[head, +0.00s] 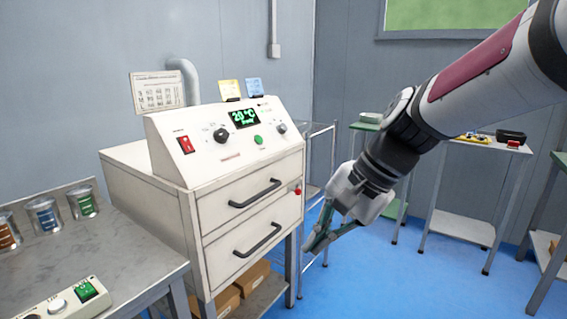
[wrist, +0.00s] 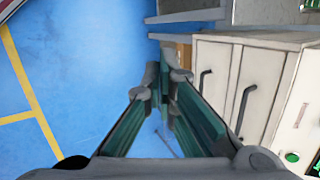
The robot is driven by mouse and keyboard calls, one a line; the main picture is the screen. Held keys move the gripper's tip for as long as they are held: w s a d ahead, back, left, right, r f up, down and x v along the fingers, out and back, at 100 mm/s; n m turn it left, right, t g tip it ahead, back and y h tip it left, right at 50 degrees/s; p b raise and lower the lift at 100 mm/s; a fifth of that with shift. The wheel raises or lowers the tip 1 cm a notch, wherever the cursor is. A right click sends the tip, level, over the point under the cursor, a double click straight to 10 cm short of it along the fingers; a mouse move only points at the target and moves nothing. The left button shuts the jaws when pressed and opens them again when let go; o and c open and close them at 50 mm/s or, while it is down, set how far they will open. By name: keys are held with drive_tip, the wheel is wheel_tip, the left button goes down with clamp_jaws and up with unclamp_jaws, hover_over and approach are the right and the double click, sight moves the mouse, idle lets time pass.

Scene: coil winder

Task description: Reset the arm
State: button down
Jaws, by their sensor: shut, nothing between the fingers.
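My gripper (head: 318,243) hangs in front of and to the right of the white oven cabinet in the head view, pointing down and left. Its fingers are shut with nothing between them. In the wrist view the green finger linkages of my gripper (wrist: 164,78) run together at the tips, over blue floor. The white cabinet (head: 165,205) has a sloped control panel (head: 232,140) reading "20 °C" and two closed drawers with black handles (head: 254,194). The drawer fronts (wrist: 212,65) show to the right of my gripper in the wrist view. My gripper appears apart from the cabinet.
A grey bench (head: 120,262) at left holds several labelled tins (head: 45,217) and a switch box (head: 60,305). Cardboard boxes (head: 250,280) sit on a low shelf under the cabinet. Small tables (head: 478,150) stand at the back right. Blue floor (head: 420,285) is clear.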

drive_tip(key=s+d+f+n+h, duration=0.1)
drive_tip(key=s+d+n+h, duration=0.1)
drive_tip(key=s+d, duration=0.5)
drive_tip(key=s+d+f+n+h, duration=0.1)
drive_tip(key=s+d+n+h, duration=0.15)
drive_tip(key=s, duration=0.85)
drive_tip(key=s+d+n+h, duration=0.1)
drive_tip(key=s+d+n, duration=0.25)
drive_tip(key=s, duration=0.55)
wheel_tip(320, 180, up, 20)
drive_tip(key=t+p, duration=0.2)
drive_tip(key=p, duration=1.7)
drive_tip(key=shift+w+m+t, duration=0.3)
drive_tip(key=shift+w, duration=0.1)
drive_tip(key=shift+d+r, duration=0.1)
